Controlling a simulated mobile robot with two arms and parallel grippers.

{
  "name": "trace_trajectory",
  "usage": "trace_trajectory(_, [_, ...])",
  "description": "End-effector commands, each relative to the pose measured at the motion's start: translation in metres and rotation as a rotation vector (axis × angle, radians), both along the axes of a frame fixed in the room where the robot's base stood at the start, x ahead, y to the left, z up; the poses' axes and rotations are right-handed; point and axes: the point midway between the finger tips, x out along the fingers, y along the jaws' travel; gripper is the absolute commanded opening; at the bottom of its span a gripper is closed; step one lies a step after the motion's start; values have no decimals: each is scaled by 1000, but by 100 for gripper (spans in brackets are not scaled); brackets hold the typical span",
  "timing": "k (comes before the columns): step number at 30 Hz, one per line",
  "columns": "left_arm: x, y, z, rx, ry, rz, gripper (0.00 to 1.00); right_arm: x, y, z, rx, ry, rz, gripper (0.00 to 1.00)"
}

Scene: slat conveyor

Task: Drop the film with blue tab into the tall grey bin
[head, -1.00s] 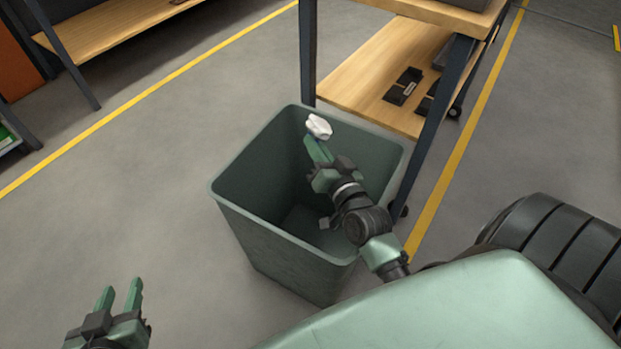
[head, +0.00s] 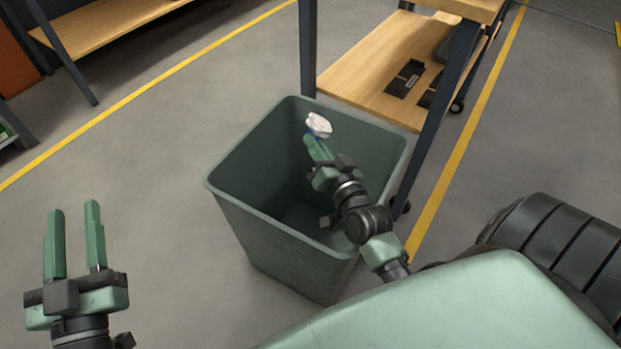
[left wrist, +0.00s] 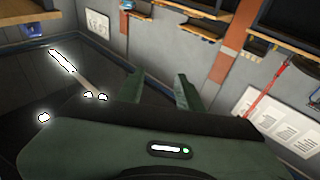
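The tall grey bin (head: 285,245) stands upright on the floor at the middle of the head view, its mouth open toward me. My right gripper (head: 316,146) is over the bin's opening, shut on a crumpled white film (head: 319,125). A small bit of blue shows where the fingers meet the film; most of the tab is hidden. My left gripper (head: 76,240) is open and empty at the lower left of the head view, well apart from the bin. Its spread fingers also show in the left wrist view (left wrist: 160,90).
A wooden-shelved rack (head: 375,80) with dark items on its lower shelf stands right behind the bin. Another wooden bench (head: 110,30) is at the back left. Open grey floor with yellow lines lies left of the bin.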

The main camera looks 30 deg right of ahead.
Motion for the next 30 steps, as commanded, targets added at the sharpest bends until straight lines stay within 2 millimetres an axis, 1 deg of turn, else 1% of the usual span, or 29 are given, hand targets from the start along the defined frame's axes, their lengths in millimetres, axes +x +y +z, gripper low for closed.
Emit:
trace_trajectory(6, [-9, -2, 28, -44, -161, -10, 36, 0, 0, -7, 0, -1, -1, 0])
trace_trajectory(12, [-18, -2, 46, -71, -255, -15, 36, 0, 0, -10, 0, -1, -1, 0])
trace_trajectory(18, [-21, -2, 52, -80, -288, -17, 36, 0, 0, -10, 0, -1, -1, 0])
trace_trajectory(25, [-21, -2, 52, -80, -289, -17, 36, 0, 0, -10, 0, -1, -1, 0])
trace_trajectory(27, [-21, -2, 52, -80, -288, -17, 36, 0, 0, -10, 0, -1, -1, 23])
trace_trajectory(28, [-21, -2, 52, -80, -288, -17, 36, 0, 0, -10, 0, -1, -1, 29])
trace_trajectory(30, [-21, -2, 52, -80, -287, -17, 36, 0, 0, -10, 0, -1, -1, 29])
